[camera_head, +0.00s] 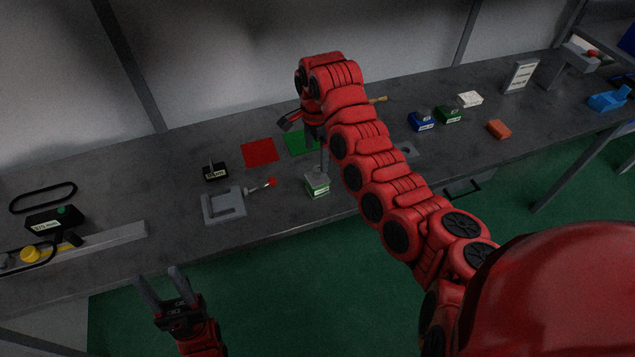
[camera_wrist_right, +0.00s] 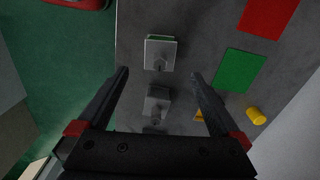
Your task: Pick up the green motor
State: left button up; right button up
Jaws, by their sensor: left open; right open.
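The green motor (camera_head: 317,185) stands upright near the bench's front edge. In the right wrist view the motor (camera_wrist_right: 160,53) is seen from above, with a thin green edge showing. My right gripper (camera_head: 306,146) is open and points down behind and above it. In the wrist view, the motor appears just beyond the open fingertips (camera_wrist_right: 160,73), roughly centred between them and not held. My left gripper (camera_head: 159,278) is open and empty, in front of the bench over the floor.
A grey fixture (camera_head: 222,207) with a red-knobbed lever and a labelled black block (camera_head: 215,172) lie left of the motor. Red (camera_head: 260,151) and green (camera_head: 299,143) mats lie behind. A grey block (camera_wrist_right: 157,102) is close beside the motor. My right arm hides some bench.

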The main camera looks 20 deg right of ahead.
aim_at(316, 168)
notch_tip(316, 168, down, 7)
jog(key=shift+f+b, duration=0.1)
jog(key=shift+b, duration=0.75)
jog(key=shift+f+p, duration=0.4)
jog(key=shift+p, duration=0.05)
jog(key=f+p, duration=0.2)
jog(key=f, duration=0.1)
jog(key=shift+d, duration=0.2)
jog(key=shift+f, duration=0.7)
grip_shut()
